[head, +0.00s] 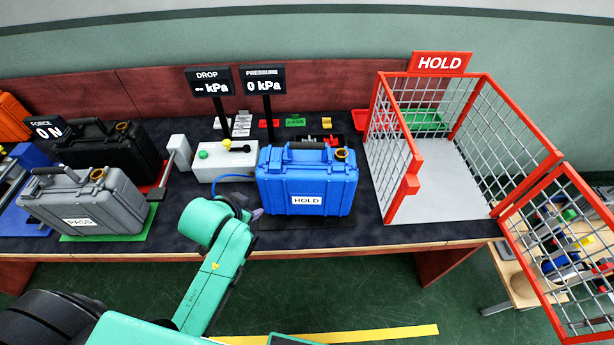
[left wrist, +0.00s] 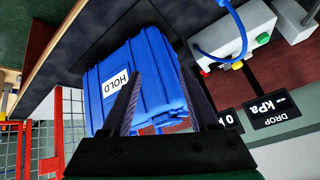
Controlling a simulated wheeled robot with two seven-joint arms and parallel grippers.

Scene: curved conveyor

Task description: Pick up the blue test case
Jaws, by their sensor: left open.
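The blue test case (head: 305,183) stands upright on the dark bench top in the middle of the head view, with a white HOLD label on its front and a handle on top. My left gripper (head: 254,214) is just left of the case, near its lower left side. In the left wrist view the blue case (left wrist: 154,68) appears turned on its side, beyond and partly between the open fingers of my left gripper (left wrist: 161,95). The fingers look empty. My right gripper is not in view.
A red-framed HOLD cage (head: 440,180) with its door swung open stands right of the case. A grey PASS case (head: 82,203) and a black case (head: 108,150) stand at left. A white control box (head: 222,160) and DROP and PRESSURE displays (head: 264,82) stand behind. A blue hose runs near the case.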

